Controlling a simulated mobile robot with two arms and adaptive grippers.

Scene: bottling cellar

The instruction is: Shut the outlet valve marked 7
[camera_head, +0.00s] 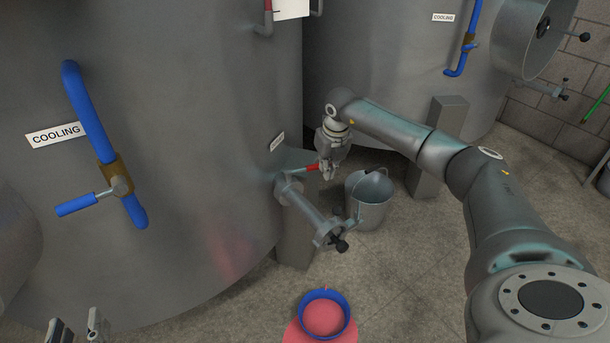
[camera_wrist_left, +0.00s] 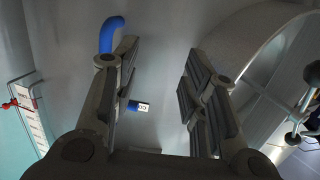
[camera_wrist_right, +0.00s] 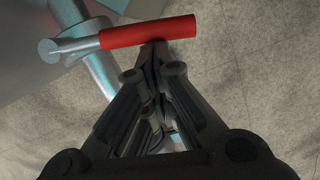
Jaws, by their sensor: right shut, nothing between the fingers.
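The outlet valve (camera_head: 287,184) sits low on the front of the left tank, on a short steel outlet pipe (camera_head: 308,212). Its red lever handle (camera_head: 313,168) points to the right and stands crosswise to the pipe; it also shows in the right wrist view (camera_wrist_right: 148,32). A small white label (camera_head: 277,142) is on the tank above the valve; its marking is too small to read. My right gripper (camera_head: 328,176) is shut and empty, its fingertips close by the red handle; I cannot tell if they touch. My left gripper (camera_head: 77,330) is open and empty at the lower left.
A grey bucket (camera_head: 369,213) stands on the floor right of the valve. A blue-rimmed tub (camera_head: 303,300) with red contents stands in front. Blue cooling pipes (camera_head: 88,110) with a blue-handled valve (camera_head: 76,205) run up the left tank. The floor at lower right is partly behind my arm.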

